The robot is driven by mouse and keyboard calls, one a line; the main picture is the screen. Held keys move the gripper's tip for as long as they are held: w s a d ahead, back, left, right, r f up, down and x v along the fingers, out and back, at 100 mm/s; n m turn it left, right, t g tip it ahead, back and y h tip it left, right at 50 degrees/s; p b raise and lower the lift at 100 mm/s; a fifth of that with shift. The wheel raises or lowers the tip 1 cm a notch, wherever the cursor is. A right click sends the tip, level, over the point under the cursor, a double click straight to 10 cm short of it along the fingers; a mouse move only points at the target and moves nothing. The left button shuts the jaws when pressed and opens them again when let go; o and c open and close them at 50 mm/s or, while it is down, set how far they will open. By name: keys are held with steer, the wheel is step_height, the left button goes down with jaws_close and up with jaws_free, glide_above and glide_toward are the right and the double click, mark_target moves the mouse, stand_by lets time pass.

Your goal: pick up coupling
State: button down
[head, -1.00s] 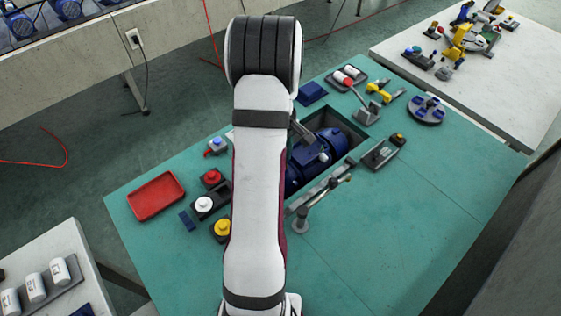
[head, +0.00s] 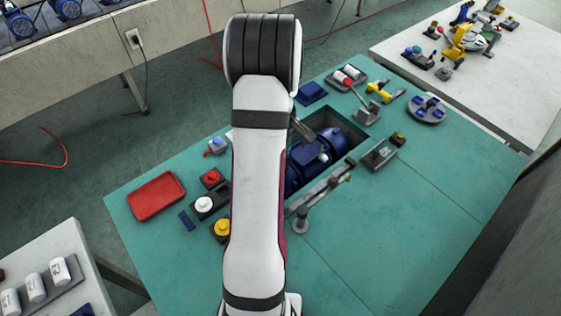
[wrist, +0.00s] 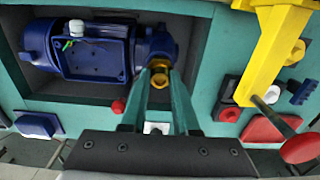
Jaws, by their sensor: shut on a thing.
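My gripper (wrist: 160,82) shows in the wrist view, its two green-grey fingers shut on a small yellow-orange ring-like piece, which I take to be the coupling (wrist: 160,66). The piece lies right by the right end of the blue pump (wrist: 92,50); whether it touches the pump I cannot tell. The pump sits in a recess, and its upper side shows an open box shape. In the head view the pump (head: 312,155) is partly hidden by my arm, which also hides the coupling and most of the gripper.
In the head view a red tray (head: 156,196) and several coloured buttons, including a white one (head: 204,204), stand left of my arm. A grey post with a lever (head: 300,222) stands right of it. The bench's right front is clear. A yellow post (wrist: 277,45) rises in the wrist view.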

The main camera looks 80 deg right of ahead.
steer(key=shift+r, duration=0.4)
steer(key=shift+r, duration=2.2)
